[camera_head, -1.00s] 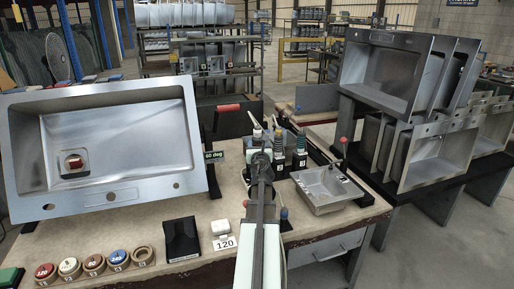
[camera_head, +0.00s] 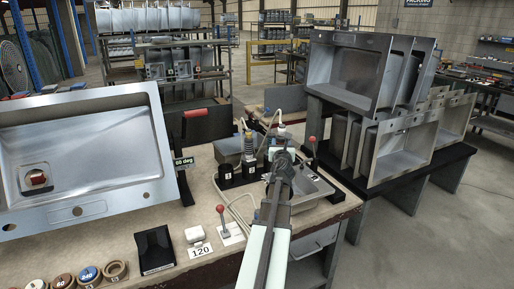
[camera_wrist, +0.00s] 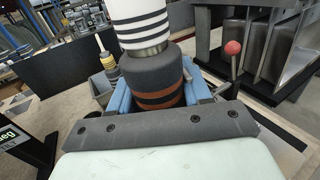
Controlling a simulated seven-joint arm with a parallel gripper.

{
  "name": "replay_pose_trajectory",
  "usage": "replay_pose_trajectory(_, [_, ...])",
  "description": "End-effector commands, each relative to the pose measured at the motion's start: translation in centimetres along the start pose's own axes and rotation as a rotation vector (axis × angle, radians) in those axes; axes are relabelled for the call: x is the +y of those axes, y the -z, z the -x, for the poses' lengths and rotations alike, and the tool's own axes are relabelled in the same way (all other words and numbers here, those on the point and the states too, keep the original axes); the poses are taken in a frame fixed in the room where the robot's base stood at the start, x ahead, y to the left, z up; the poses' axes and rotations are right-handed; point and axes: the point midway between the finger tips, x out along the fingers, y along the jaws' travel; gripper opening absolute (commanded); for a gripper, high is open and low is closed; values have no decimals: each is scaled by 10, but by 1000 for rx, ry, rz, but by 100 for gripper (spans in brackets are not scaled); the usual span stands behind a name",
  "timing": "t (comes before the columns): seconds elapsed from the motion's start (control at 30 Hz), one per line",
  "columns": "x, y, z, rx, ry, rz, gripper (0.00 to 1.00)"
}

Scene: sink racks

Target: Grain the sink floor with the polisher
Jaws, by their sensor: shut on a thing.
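The big steel sink (camera_head: 95,135) stands tilted at the left of the bench, its floor facing me. A red-brown piece (camera_head: 37,178) sits at its lower left. My gripper (camera_wrist: 158,92) is shut on the polisher (camera_wrist: 152,75), a dark grey cylinder with orange-brown bands and a white, black-striped upper part. Blue fingers lie on both its sides. In the head view my gripper (camera_head: 283,160) is right of the sink and apart from it. The polisher's pale top (camera_head: 281,130) shows behind it. The polisher's lower end is hidden.
Other tools (camera_head: 248,155) stand in a black holder left of my gripper. A small basin (camera_head: 312,190) is behind and right. A red-knobbed lever (camera_head: 221,212), a black wedge (camera_head: 154,248), a 120 card (camera_head: 200,250) and several round pads (camera_head: 88,274) lie on the bench front.

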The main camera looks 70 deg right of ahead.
Motion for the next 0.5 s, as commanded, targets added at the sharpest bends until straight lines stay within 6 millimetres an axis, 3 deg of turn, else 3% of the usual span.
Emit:
replay_pose_trajectory(0.03, [-19, -4, -1, -2, 23, 0, 0])
replay_pose_trajectory(0.2, [-59, -9, -1, -1, 54, -1, 0])
replay_pose_trajectory(0.5, [-97, -16, -3, -2, 45, -2, 0])
